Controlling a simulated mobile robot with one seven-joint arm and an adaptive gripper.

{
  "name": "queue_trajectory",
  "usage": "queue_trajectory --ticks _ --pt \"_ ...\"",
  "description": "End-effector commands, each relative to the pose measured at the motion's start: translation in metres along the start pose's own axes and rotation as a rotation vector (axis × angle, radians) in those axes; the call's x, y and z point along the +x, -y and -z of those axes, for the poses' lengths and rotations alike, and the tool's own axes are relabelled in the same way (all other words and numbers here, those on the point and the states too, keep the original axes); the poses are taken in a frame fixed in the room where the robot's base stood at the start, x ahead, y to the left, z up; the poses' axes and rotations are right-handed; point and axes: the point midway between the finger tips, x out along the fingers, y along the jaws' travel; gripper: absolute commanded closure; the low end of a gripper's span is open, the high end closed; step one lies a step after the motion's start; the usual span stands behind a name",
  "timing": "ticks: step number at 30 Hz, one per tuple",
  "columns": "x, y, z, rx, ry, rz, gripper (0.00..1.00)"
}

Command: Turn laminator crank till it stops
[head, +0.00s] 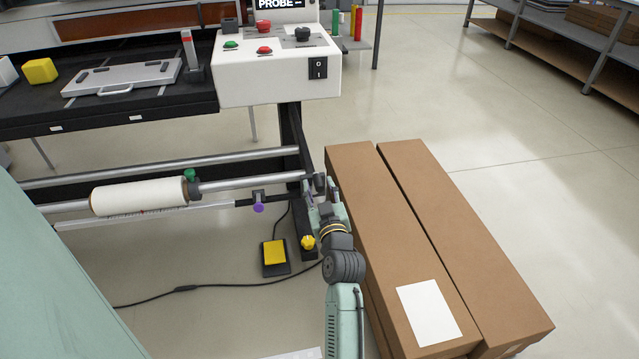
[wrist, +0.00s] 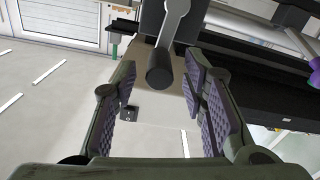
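The laminator crank shows in the wrist view as a grey arm (wrist: 178,24) with a dark cylindrical handle (wrist: 160,68) at its lower end. The handle lies between the fingertips of my gripper (wrist: 159,80), with visible gaps on both sides. The gripper is open and holds nothing. In the head view my gripper (head: 325,197) is at the right end of the laminator's lower frame, by the roller ends; it and the wrist largely hide the crank there. The laminator (head: 276,75) has a white control box with buttons.
Two long cardboard boxes (head: 470,235) stand close to the right of my arm. A white roll (head: 138,196) sits on a lower bar. A yellow foot pedal (head: 275,252) and cable lie on the floor left of my wrist. Open floor extends at the right.

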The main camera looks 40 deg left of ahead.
Motion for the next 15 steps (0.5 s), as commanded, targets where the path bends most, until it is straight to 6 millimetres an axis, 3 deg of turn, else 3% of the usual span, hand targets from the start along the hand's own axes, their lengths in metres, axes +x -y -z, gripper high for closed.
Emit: queue_trajectory --ticks 4,13,15 --pt "0.0108 0.0003 0.0003 0.000 0.000 0.000 0.61" --pt "0.0125 -0.0001 -0.0001 0.000 0.000 -0.001 0.61" --pt "0.0124 -0.0001 -0.0001 0.000 0.000 -0.001 0.66"
